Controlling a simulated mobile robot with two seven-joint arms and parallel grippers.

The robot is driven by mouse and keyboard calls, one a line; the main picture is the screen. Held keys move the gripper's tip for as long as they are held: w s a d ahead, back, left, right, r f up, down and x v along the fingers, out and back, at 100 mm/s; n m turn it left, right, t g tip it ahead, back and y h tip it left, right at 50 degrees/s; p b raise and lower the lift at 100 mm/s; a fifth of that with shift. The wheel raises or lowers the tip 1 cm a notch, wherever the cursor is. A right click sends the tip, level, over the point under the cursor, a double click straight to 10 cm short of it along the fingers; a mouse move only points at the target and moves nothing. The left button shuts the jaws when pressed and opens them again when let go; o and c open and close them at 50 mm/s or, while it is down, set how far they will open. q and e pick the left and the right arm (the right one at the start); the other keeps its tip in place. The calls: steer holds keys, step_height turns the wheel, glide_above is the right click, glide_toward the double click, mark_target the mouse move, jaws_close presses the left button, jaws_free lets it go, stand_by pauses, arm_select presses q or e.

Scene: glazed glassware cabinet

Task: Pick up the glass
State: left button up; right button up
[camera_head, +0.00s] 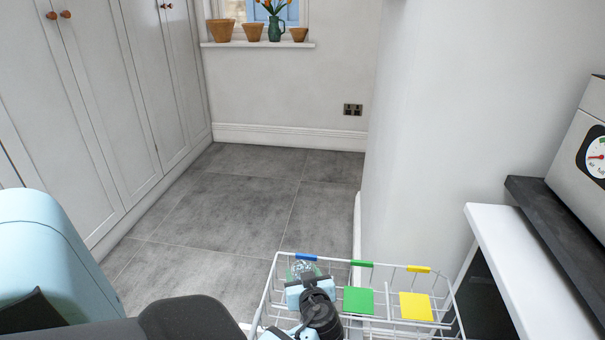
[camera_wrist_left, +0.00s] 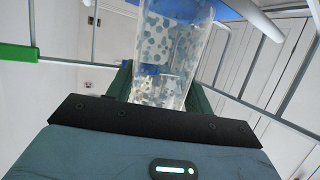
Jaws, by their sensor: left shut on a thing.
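A clear glass (camera_head: 302,267) with a pattern of blue-grey dots shows at the left end of a white wire basket in the head view. In the left wrist view the glass (camera_wrist_left: 175,45) fills the middle, between the dark green fingers. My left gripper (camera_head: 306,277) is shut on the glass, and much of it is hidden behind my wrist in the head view. I cannot tell whether the glass touches the basket. My right gripper is out of view.
The wire basket (camera_head: 388,265) carries blue, green and yellow clips, with green (camera_head: 358,300) and yellow (camera_head: 416,306) plates on its side. A white counter (camera_head: 530,270) stands at right, tall cabinets (camera_head: 100,110) at left. The grey tiled floor (camera_head: 235,205) between is clear.

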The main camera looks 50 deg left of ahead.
arm_select(q)
step_height(320, 180, up, 8)
steer(key=shift+r+p, duration=0.25)
steer(key=shift+p, duration=0.4)
steer(key=shift+r, duration=0.8)
